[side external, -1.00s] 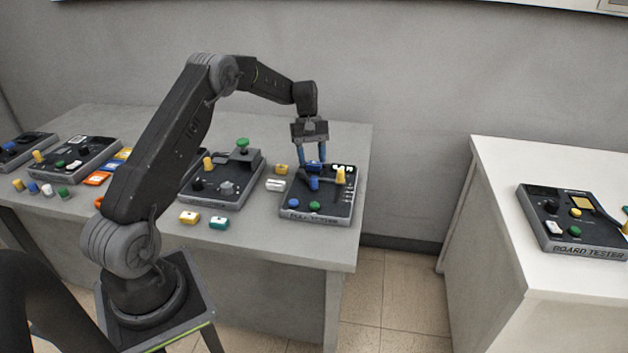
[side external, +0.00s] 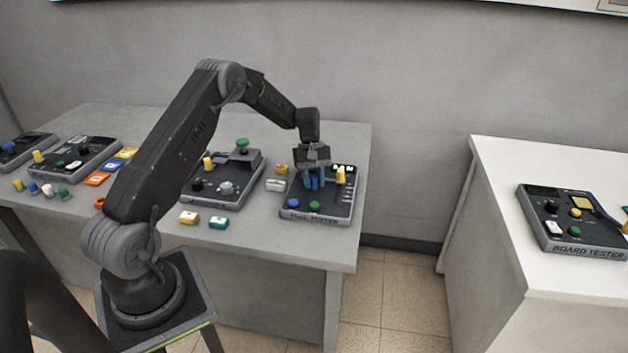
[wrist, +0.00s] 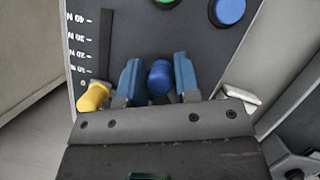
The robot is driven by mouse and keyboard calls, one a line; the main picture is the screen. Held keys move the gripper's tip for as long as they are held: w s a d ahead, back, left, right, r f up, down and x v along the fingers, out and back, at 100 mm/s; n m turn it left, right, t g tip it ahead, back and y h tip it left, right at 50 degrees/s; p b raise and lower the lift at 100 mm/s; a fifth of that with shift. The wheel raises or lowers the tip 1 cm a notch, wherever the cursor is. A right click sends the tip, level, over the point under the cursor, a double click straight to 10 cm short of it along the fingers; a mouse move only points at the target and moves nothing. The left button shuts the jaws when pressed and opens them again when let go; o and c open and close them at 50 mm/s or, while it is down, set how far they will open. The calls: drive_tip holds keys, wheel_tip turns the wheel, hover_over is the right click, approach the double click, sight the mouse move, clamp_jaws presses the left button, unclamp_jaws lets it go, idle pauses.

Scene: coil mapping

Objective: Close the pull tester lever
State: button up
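The pull tester (side external: 332,212) is a dark box near the right end of the grey table. It fills much of the wrist view (wrist: 150,38). Its blue lever knob (wrist: 160,78) stands between my two blue fingers. My gripper (side external: 313,186) is lowered over the tester, and its fingers also show in the wrist view (wrist: 158,82). They are open, one on each side of the knob, with narrow gaps visible. In the side view the lever is mostly hidden by the fingers, and its angle is hard to tell.
A yellow knob (side external: 340,176) stands on the tester close to my fingers, beside a printed scale. A green button (side external: 314,205) and a blue button (side external: 293,203) sit at the tester's front. A white block (side external: 276,185) lies left of the tester.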

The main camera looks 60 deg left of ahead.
sight(290, 196)
clamp_jaws()
drive_tip(key=shift+s, duration=0.1)
drive_tip(key=shift+s+a+m+g, duration=0.1)
drive_tip(key=shift+s+m+g, duration=0.1)
drive_tip(key=shift+s+m, duration=0.3)
drive_tip(key=shift+s+a+m+g, duration=0.1)
drive_tip(key=shift+s+m+g, duration=0.1)
drive_tip(key=shift+m, duration=0.5)
drive_tip(key=s+m, duration=0.1)
drive_tip(key=m+y, duration=0.1)
drive_tip(key=shift+s+a+m+g, duration=0.3)
drive_tip(key=shift+s+a+g, duration=0.05)
drive_tip(key=shift+g, duration=0.05)
drive_tip(key=s+m, duration=0.1)
drive_tip(key=s+a+m+y, duration=0.1)
drive_tip(key=m, duration=0.1)
drive_tip(key=shift+a+g, duration=0.25)
drive_tip(key=shift+g, duration=0.15)
drive_tip(key=shift+s+a+m+y, duration=0.3)
drive_tip(key=shift+a+m, duration=0.15)
drive_tip(key=shift+m, duration=0.45)
drive_tip(key=shift+s+a+m+y, duration=0.3)
drive_tip(key=shift+a+m, duration=0.15)
drive_tip(key=shift+m, duration=0.45)
drive_tip(key=shift+a, duration=0.1)
drive_tip(key=shift+o, duration=2)
unclamp_jaws()
